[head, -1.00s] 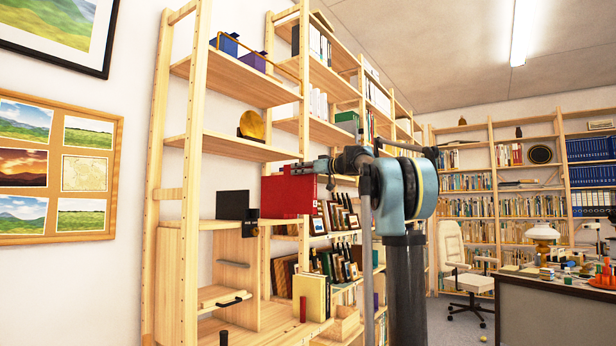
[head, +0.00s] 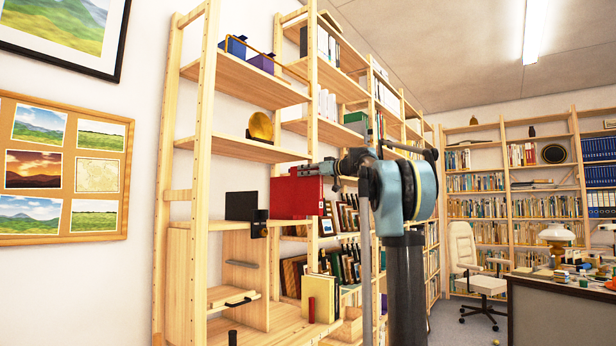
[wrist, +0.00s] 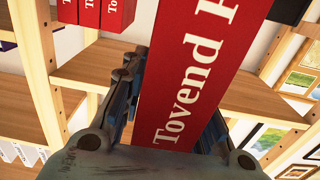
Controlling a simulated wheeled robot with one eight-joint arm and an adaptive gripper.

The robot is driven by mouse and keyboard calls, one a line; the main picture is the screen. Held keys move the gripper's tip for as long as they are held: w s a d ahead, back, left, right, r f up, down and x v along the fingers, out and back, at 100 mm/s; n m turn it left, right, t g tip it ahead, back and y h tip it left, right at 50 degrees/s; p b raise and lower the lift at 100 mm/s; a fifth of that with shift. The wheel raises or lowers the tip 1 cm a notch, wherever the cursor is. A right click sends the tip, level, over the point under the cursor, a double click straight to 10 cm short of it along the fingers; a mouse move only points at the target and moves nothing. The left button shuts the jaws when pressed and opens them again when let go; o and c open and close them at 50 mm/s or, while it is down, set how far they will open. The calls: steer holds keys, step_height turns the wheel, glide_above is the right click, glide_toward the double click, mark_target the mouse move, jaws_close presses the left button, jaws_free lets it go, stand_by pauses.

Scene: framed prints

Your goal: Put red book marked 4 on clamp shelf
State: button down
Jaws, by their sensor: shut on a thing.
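The red book (head: 296,197) is held out in front of the shelving in the head view, at the tip of my arm. In the wrist view the red book (wrist: 188,85) shows its spine with white letters "Tovend H"; no number 4 can be seen. My gripper (wrist: 165,125) is shut on the book, with fingers on both sides of it. The shelf with the black clamp (head: 258,224) at its front edge is left of and slightly below the book. A black upright block (head: 240,206) stands on that shelf. The book appears apart from the shelf.
Wooden uprights (head: 204,150) flank the clamp shelf. A shelf with a gold disc (head: 261,126) is above it. Red volumes (wrist: 100,12) stand on another shelf in the wrist view. A desk (head: 560,299) and a white chair (head: 468,260) are at the right.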

mark_target(291, 179)
steer(key=f+x, duration=0.2)
steer(key=x, duration=1.8)
steer(key=shift+f, duration=0.25)
stand_by(1.5)
steer(key=shift+a, duration=0.1)
steer(key=c, duration=1.2)
jaws_free()
steer(key=v, duration=1.2)
steer(key=shift+f, duration=0.1)
